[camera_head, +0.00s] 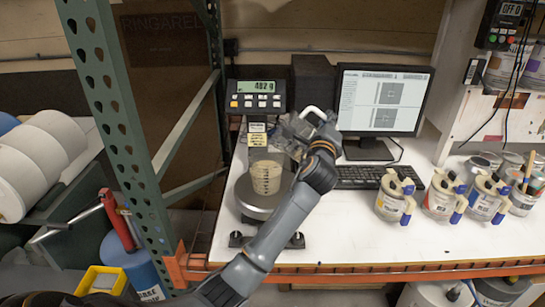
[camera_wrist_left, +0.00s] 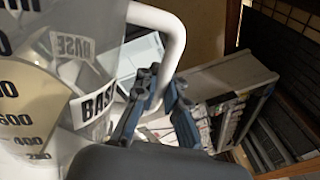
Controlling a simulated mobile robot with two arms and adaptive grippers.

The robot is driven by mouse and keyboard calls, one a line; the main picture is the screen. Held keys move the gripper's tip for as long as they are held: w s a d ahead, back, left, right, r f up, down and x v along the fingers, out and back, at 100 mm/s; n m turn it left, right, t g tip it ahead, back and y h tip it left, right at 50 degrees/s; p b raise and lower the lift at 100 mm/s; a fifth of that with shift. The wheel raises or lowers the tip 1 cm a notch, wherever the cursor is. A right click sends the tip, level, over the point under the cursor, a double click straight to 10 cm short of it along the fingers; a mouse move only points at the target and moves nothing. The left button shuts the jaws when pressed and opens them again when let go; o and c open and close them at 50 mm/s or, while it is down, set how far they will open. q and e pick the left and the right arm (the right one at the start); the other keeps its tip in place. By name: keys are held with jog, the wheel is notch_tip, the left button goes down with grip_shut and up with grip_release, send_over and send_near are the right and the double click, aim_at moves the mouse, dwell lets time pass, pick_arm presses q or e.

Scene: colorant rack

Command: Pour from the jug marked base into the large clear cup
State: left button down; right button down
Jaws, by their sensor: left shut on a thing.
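The large clear cup (camera_head: 266,176) stands on the round plate of a scale, with cream liquid in its lower part. Its black graduation marks show at the left of the left wrist view (camera_wrist_left: 22,110). My left gripper (camera_head: 318,128) is above and right of the cup. It is shut on the pale handle (camera_wrist_left: 172,38) of the clear jug marked BASE (camera_wrist_left: 97,103). In the head view the jug (camera_head: 289,127) is tilted, with its body over the cup's upper right side, partly hidden by my gripper. A liquid stream cannot be made out. My right gripper is out of view.
The scale display (camera_head: 255,87) appears to read 402 g. A monitor (camera_head: 383,100) and keyboard (camera_head: 380,176) stand to the right. A green rack post (camera_head: 118,110) rises at left, beside a blue container (camera_head: 130,265).

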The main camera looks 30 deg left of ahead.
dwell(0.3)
pick_arm(q)
jog(key=shift+s+a+r, duration=0.15)
jog(key=shift+n+b, duration=0.3)
jog(key=shift+a+r, duration=0.1)
jog(key=shift+a, duration=0.05)
dwell(0.3)
dwell(0.4)
